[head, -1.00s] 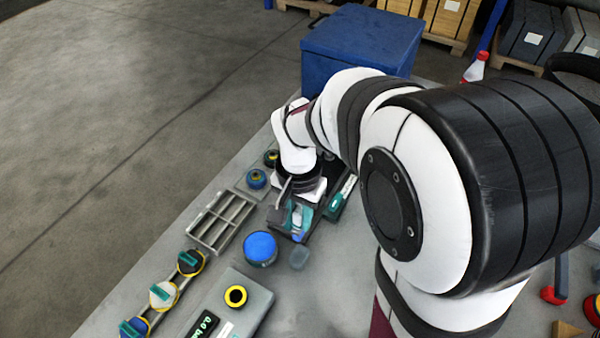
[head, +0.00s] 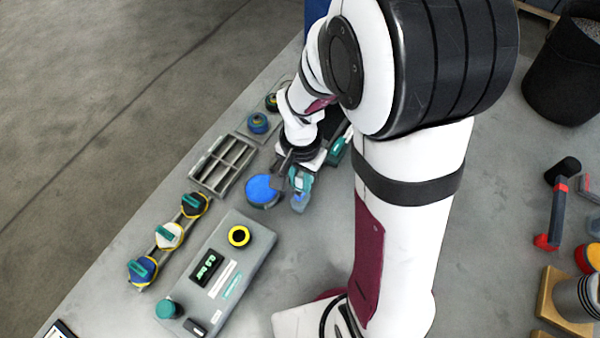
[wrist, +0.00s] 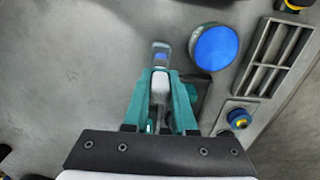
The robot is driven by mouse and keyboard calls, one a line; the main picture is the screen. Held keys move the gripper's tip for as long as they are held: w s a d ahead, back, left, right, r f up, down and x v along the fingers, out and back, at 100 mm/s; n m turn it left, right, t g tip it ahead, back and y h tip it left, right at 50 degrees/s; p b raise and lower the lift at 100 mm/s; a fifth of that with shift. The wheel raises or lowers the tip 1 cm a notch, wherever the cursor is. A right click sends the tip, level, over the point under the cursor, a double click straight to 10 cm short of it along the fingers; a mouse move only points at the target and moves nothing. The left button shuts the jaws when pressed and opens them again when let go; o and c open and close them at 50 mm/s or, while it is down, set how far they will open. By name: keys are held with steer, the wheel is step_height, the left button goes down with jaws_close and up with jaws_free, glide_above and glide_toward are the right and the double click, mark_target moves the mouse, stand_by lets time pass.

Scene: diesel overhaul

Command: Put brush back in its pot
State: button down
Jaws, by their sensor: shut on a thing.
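My gripper (head: 300,183) has teal fingers, shut on a slim pale piece, seemingly the brush (wrist: 158,86), which lies between them in the wrist view. The fingers hide most of it.
A blue-topped round can (head: 262,190) stands close left of the pot. A grey divided tray (head: 222,163) lies beyond it. A grey device with a display (head: 222,270) and a row of capped pieces (head: 170,236) lie nearer. Bare bench lies around the pot's near side.

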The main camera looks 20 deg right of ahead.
steer(key=shift+f, duration=0.2)
steer(key=shift+f, duration=2)
steer(key=c, duration=0.7)
jaws_free()
steer(key=shift+o, duration=0.5)
steer(key=shift+o, duration=0.9)
steer(key=shift+r, duration=3.45)
